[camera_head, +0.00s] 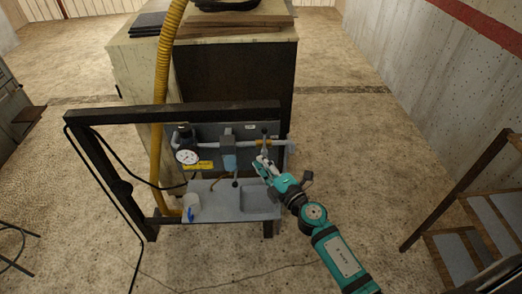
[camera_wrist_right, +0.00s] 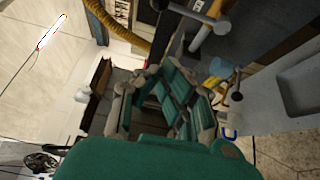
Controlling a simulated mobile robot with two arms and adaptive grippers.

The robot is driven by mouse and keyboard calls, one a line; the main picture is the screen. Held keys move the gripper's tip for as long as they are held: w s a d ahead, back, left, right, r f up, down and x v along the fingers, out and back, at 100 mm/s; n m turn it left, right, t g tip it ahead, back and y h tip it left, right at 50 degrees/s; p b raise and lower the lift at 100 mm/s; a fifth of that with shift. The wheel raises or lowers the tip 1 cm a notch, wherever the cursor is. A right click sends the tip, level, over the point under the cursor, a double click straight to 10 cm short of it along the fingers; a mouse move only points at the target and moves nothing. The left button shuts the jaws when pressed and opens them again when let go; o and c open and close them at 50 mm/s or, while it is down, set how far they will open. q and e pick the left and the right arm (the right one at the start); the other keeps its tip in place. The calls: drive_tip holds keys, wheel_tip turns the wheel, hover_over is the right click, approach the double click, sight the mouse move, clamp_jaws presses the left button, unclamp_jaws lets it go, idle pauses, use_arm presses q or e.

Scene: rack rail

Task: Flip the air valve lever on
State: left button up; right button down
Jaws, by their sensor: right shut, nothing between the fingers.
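The air valve lever (camera_head: 264,132) is a small dark-knobbed lever at the right end of the pipe on the grey panel (camera_head: 208,131). It appears to stand up from the brass-coloured valve body. My right gripper (camera_head: 263,163) is shut and empty, just below and in front of the valve. I cannot tell whether it touches the valve or lever. In the right wrist view my teal fingers (camera_wrist_right: 178,100) are close together, with grey rods and round knobs beyond them; which one is the lever is unclear. My left gripper is out of view.
The panel carries a round gauge (camera_head: 186,157) and a blue filter bowl (camera_head: 229,161). A grey shelf (camera_head: 222,207) below holds a white mug (camera_head: 192,201). A dark frame (camera_head: 107,117) surrounds it. A yellow hose (camera_head: 161,85) hangs at left. Steps (camera_head: 480,222) stand at right.

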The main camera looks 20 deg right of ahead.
drive_tip(key=w+d+b, duration=0.1)
drive_tip(key=w, duration=0.7)
drive_tip(key=shift+w+d, duration=0.3)
drive_tip(key=shift+w, duration=0.05)
drive_tip(key=shift+d+m+b, duration=0.2)
drive_tip(key=shift+m+b, duration=0.2)
drive_tip(key=shift+b, duration=0.25)
drive_tip(key=shift+s+d+t+b, duration=0.1)
drive_tip(key=shift+d+t+b, duration=0.05)
drive_tip(key=shift+t+b, duration=0.2)
